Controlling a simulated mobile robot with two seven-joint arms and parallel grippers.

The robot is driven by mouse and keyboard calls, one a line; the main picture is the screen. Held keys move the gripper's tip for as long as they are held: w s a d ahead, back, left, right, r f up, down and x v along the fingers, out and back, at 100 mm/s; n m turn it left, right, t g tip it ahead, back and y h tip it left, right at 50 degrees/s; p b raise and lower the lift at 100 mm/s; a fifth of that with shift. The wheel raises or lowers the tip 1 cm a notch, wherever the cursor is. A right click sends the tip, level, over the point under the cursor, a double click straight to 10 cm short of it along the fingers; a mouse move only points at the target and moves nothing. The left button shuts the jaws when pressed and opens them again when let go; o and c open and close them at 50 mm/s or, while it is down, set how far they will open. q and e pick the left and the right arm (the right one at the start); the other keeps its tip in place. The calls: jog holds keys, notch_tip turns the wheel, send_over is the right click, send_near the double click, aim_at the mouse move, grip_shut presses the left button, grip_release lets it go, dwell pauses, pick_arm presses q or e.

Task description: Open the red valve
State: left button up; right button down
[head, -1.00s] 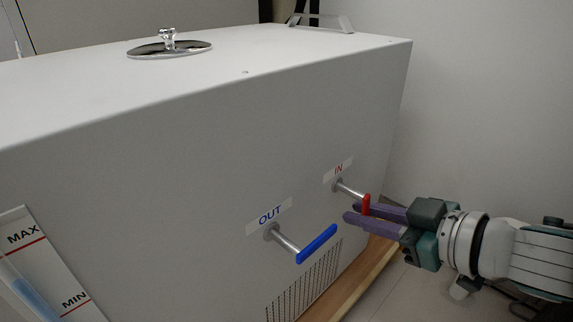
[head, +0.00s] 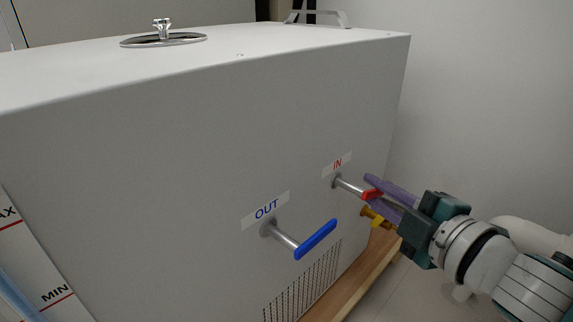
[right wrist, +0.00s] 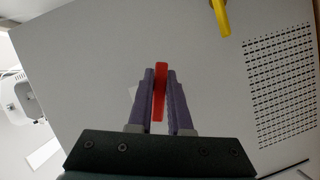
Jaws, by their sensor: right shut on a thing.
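The red valve handle (head: 373,194) is at the end of a metal stem below the "IN" label on the white machine's side. It lies nearly level, tilted slightly. My right gripper (head: 370,190) is shut on it, with one purple finger above and one below. In the right wrist view the red handle (right wrist: 160,92) sits between the two purple fingers (right wrist: 160,76). The fingers partly hide it in the head view. My left gripper is in neither view.
A vent grille (head: 303,283) is lower down. Free room lies right of the machine.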

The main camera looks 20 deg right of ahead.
jog(key=n+b, duration=0.1)
jog(key=n+t+b, duration=0.1)
jog(key=shift+d+r+n+h, duration=0.1)
jog(key=shift+r+n+h, duration=0.15)
jog(key=shift+n+h, duration=0.05)
jog(key=shift+r+n+t+b, duration=0.4)
jog(key=shift+n+b, duration=0.1)
jog(key=shift+n, duration=0.2)
jog(key=shift+w, duration=0.1)
jog(key=c, duration=0.8)
grip_release()
jog(key=shift+c, duration=0.2)
